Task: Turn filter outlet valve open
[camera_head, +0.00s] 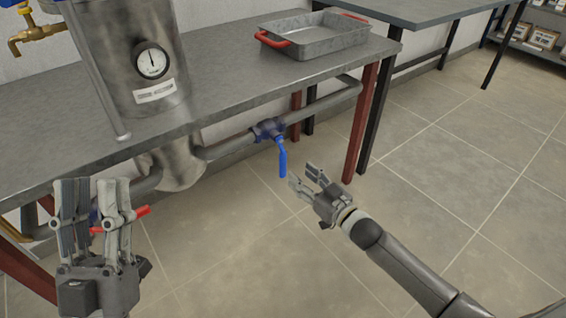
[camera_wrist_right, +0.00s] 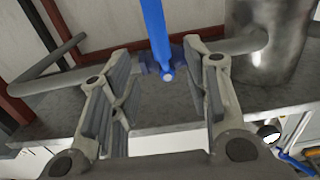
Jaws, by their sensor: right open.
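A valve with a blue lever (camera_head: 282,160) sits on the grey pipe to the right of the metal tank. Its lever hangs down, across the line of the pipe. My right gripper (camera_head: 302,176) is open and empty, just to the right of the lever's lower end. In the right wrist view the blue lever (camera_wrist_right: 157,30) comes down between the lines of the two open fingers (camera_wrist_right: 158,62), with no contact visible. My left gripper (camera_head: 97,195) is open at the lower left. A red lever (camera_head: 142,212) shows partly behind it. No label tells which valve is the filter outlet.
The metal tank (camera_head: 135,60) with a round gauge (camera_head: 152,62) passes through the workbench (camera_head: 225,80). A grey tray with red handles (camera_head: 312,38) stands on the bench. A brass tap (camera_head: 30,32) is at upper left. Dark red bench legs (camera_head: 360,125) stand behind the right gripper. The floor in front is clear.

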